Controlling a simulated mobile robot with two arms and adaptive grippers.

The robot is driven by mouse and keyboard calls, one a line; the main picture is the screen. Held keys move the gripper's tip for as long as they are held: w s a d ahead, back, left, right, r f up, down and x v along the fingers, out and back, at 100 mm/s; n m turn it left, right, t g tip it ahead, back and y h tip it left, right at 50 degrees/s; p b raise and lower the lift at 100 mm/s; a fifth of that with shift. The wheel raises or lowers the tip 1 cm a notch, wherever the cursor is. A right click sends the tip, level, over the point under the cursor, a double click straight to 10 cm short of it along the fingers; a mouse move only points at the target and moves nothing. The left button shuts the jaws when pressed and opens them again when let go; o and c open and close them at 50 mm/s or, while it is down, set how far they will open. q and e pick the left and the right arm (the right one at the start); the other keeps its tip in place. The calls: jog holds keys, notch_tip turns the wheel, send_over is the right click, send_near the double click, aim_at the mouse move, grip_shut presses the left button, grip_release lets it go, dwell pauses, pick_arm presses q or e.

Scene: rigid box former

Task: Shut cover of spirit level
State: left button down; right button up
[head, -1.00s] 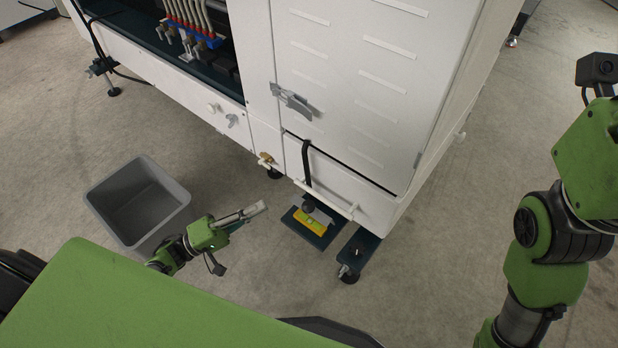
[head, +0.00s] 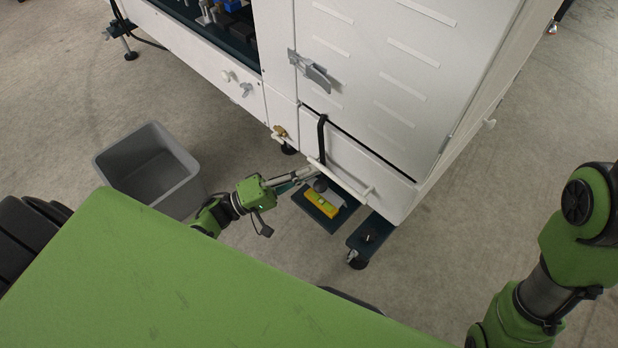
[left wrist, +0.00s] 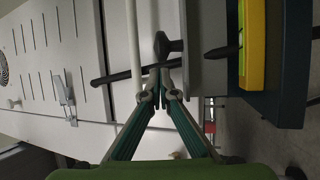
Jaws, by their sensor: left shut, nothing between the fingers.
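The yellow spirit level (head: 321,201) lies on a dark plate low at the front of the white machine. It also shows in the left wrist view (left wrist: 252,45), at the upper right. A grey cover plate (left wrist: 209,62) with a black knob (left wrist: 168,46) sits beside it, and the level is uncovered. In the head view the knob (head: 320,185) shows just behind the level. My left gripper (head: 312,173) is shut and empty, its tips close to the knob. In the left wrist view its fingertips (left wrist: 164,75) meet just below the knob; contact cannot be told. My right gripper is out of view.
A white bar (head: 345,184) runs along the machine's lower front, close to my left fingers. A black curved handle (head: 322,140) stands above it. A grey bin (head: 180,196) stands on the floor at left. A dark foot bracket (head: 371,237) sticks out right of the level.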

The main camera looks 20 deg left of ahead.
pick_arm(q)
jog(key=shift+s+d+f, duration=0.15)
jog(key=shift+s+d, duration=0.15)
jog(key=shift+s, duration=0.3)
